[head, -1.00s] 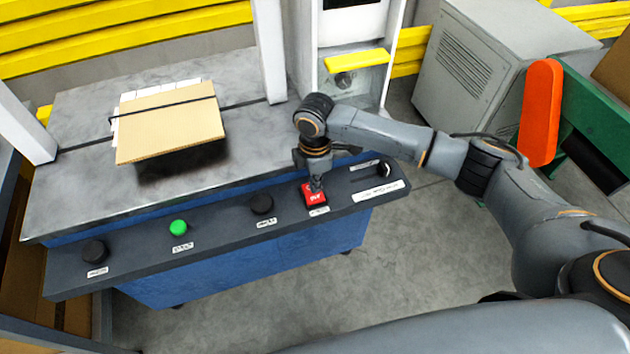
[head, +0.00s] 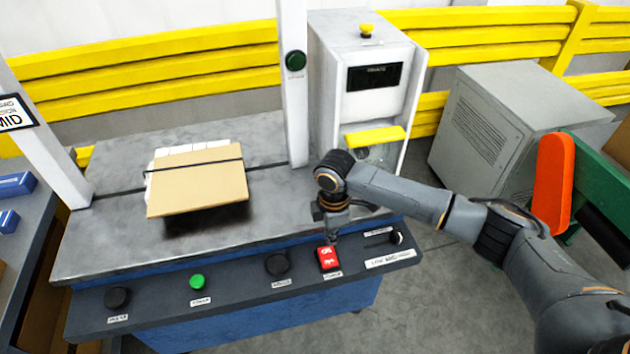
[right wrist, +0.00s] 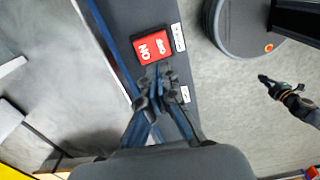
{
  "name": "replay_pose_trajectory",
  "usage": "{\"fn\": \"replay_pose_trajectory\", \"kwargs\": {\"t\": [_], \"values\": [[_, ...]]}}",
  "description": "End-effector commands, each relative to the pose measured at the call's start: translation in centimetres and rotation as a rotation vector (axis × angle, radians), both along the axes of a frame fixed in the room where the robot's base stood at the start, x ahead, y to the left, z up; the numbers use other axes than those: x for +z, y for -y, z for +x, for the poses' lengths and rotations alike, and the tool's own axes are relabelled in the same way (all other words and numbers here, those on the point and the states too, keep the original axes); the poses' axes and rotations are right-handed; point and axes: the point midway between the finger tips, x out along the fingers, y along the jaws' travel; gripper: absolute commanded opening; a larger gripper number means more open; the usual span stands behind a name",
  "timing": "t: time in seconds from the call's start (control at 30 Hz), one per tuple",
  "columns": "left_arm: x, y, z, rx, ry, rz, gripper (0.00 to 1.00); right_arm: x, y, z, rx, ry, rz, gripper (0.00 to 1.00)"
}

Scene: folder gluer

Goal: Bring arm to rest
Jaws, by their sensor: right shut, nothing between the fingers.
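My right gripper (head: 333,238) points down at the far edge of the red rocker switch (head: 328,258) on the dark control panel (head: 225,293). Its fingers are shut and hold nothing. In the right wrist view its fingertips (right wrist: 160,72) show close beside the red switch (right wrist: 152,46), which has white lettering reading ON. I cannot tell whether they touch it. My right arm reaches in from the right, bent at the wrist. In the right wrist view, what appears to be my left gripper (right wrist: 265,79) hangs over the floor at the right, too small to tell its state.
The panel also carries a green button (head: 197,282), black knobs and a black selector (head: 396,237). A cardboard stack (head: 198,188) lies on the grey table. A white post (head: 294,90) and a cabinet (head: 372,90) stand behind. An orange guard (head: 553,185) is at the right.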

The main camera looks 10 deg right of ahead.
Motion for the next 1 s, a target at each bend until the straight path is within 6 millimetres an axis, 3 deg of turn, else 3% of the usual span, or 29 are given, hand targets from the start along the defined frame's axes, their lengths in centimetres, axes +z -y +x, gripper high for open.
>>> {"fn": "replay_pose_trajectory", "kwargs": {"t": [0.17,0.27,0.5,0.63,0.77,1.0], "values": [[0.0,0.0,0.0,0.0,0.0,0.0,0.0,-0.1,-0.2,-0.2,0.0,0.0,0.004,0.0],[0.0,0.0,0.0,0.0,0.0,0.0,0.0,-0.9,-1.7,-1.5,-0.004,-0.001,0.03,0.0],[0.0,0.0,0.0,0.0,0.0,0.0,0.0,-2.8,-8.3,-8.4,-0.136,0.025,0.202,0.0],[0.0,0.0,0.0,0.0,0.0,0.0,0.0,-2.6,-10.1,-11.6,-0.3,0.049,0.299,0.0],[0.0,0.0,0.0,0.0,0.0,0.0,0.0,-2.1,-9.7,-14.4,-0.515,0.071,0.367,0.0],[0.0,0.0,0.0,0.0,0.0,0.001,0.0,-1.3,-4.6,-18.6,-0.938,0.127,0.383,0.0]]}}
